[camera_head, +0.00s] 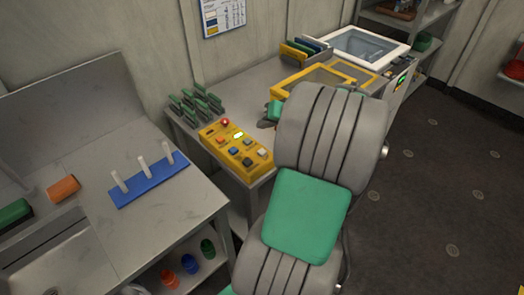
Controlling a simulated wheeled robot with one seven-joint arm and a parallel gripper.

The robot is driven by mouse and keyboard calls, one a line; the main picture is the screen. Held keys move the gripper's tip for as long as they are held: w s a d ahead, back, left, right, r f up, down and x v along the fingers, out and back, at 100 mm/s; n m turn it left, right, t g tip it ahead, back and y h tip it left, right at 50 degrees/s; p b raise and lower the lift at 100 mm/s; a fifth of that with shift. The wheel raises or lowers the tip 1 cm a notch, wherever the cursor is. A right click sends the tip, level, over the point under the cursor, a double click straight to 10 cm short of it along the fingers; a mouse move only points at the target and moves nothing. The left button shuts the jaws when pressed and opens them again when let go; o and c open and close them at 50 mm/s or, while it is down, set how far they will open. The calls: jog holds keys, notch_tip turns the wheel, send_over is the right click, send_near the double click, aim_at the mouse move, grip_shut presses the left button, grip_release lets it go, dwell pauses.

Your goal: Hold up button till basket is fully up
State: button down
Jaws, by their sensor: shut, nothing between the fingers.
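A yellow control box (237,149) lies on the grey bench near its front left corner. It carries a red knob, a small lit green display and several coloured buttons. Labels are too small to read, so I cannot tell which button is up. My gripper (266,124) shows only as a small dark tip beside my arm, just right of the box and apart from its buttons. It is shut and empty; most of it is hidden behind my arm. A yellow-framed opening (322,76) is behind my arm; I cannot make out a basket in it.
A rack of green-and-grey pieces (196,104) stands left of the box. A white-framed machine (364,48) stands at the back right. A blue peg board (149,180) and an orange cylinder (64,189) are on the left table. The dark floor at right is clear.

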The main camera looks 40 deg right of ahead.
aim_at(264, 152)
jog(key=shift+f+b, duration=3.2)
jog(key=shift+f, duration=1.15)
jog(key=shift+f, duration=0.1)
jog(key=shift+f, duration=0.3)
